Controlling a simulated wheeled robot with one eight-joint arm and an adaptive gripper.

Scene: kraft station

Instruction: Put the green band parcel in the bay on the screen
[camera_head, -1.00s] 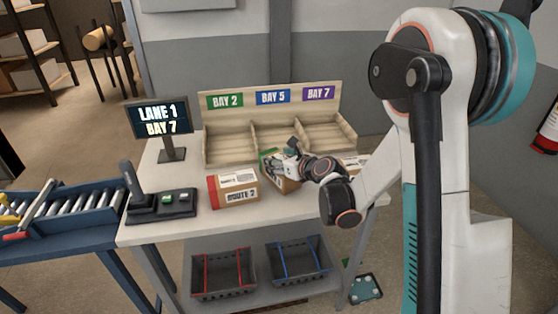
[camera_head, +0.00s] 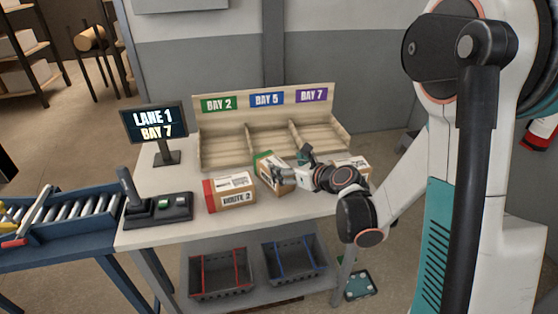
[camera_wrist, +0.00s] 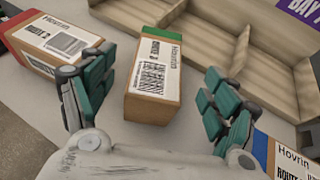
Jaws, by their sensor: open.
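The green band parcel (camera_head: 266,171) is a brown box on the table in front of the bay rack, its green end toward the rack. In the wrist view the green band parcel (camera_wrist: 153,85) lies between my spread fingers, with gaps on both sides. My gripper (camera_head: 298,168) is open and empty, just right of the parcel in the head view; it also shows in the wrist view (camera_wrist: 160,68). The screen (camera_head: 154,123) reads LANE 1, BAY 7. Bay 7 (camera_head: 318,133) is the right compartment, under a purple sign, and looks empty.
A red band parcel (camera_head: 231,192) stands to the left. Another parcel (camera_head: 352,165) stands to the right, partly behind my arm; the wrist view shows its blue band (camera_wrist: 260,148). A control box (camera_head: 172,207) sits at the table's left. Two baskets are on the lower shelf.

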